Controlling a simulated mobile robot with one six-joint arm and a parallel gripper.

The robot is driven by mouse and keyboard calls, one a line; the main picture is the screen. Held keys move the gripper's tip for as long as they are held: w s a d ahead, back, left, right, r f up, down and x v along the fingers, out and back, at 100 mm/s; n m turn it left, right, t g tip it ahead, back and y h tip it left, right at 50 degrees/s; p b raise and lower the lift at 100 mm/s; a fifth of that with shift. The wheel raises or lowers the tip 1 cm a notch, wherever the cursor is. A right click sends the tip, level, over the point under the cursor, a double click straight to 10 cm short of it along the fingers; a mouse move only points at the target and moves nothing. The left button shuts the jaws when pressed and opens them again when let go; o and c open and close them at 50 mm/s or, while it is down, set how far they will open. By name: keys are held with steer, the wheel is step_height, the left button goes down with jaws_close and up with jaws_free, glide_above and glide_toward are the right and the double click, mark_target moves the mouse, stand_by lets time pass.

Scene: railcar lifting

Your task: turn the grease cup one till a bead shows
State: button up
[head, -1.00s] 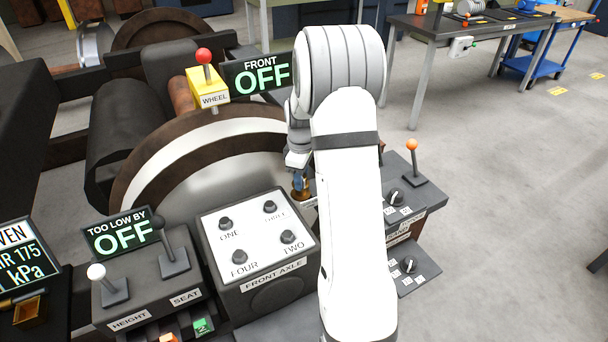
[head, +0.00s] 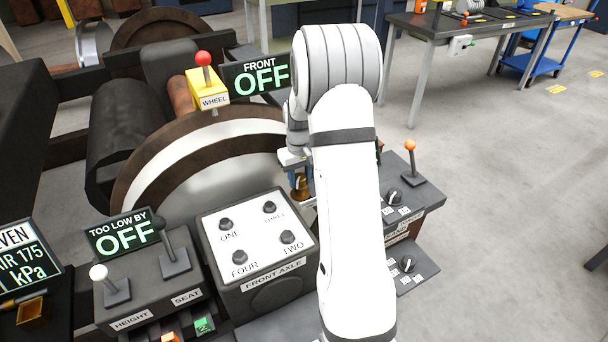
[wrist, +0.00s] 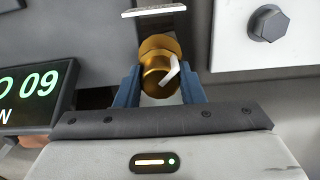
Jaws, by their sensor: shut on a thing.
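The grease cup (wrist: 156,52) is a round brass body in the wrist view, with a small white pointer-like mark (wrist: 171,72) on its near face. My gripper (wrist: 161,90) has its blue fingers on either side of it and is shut on it. In the head view the brass cup (head: 303,190) shows small beside the front axle box, under my gripper (head: 300,178). My arm hides part of that area. The wrist view does not let me read which cup it is.
The front axle box (head: 228,263) with several dark knobs stands left of my arm. A console (head: 418,200) with an orange-topped lever stands to the right. A white label plate (wrist: 153,10) lies just beyond the cup. A lit display (wrist: 37,95) is close at the left.

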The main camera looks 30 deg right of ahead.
mark_target(300, 176)
steer(key=m, duration=0.4)
steer(key=shift+w+r+m, duration=0.25)
steer(key=shift+w+m, duration=0.05)
steer(key=shift+m+p, duration=0.3)
steer(key=shift+m, duration=2)
steer(key=shift+d, duration=0.1)
steer(key=o, duration=0.7)
steer(key=shift+c, duration=0.2)
steer(key=o, duration=0.3)
steer(key=shift+s+f, duration=0.15)
steer(key=shift+f, duration=0.05)
steer(key=shift+o, duration=0.2)
step_height(300, 176, up, 8)
steer(key=shift+f+p, duration=0.1)
steer(key=shift+p, duration=0.25)
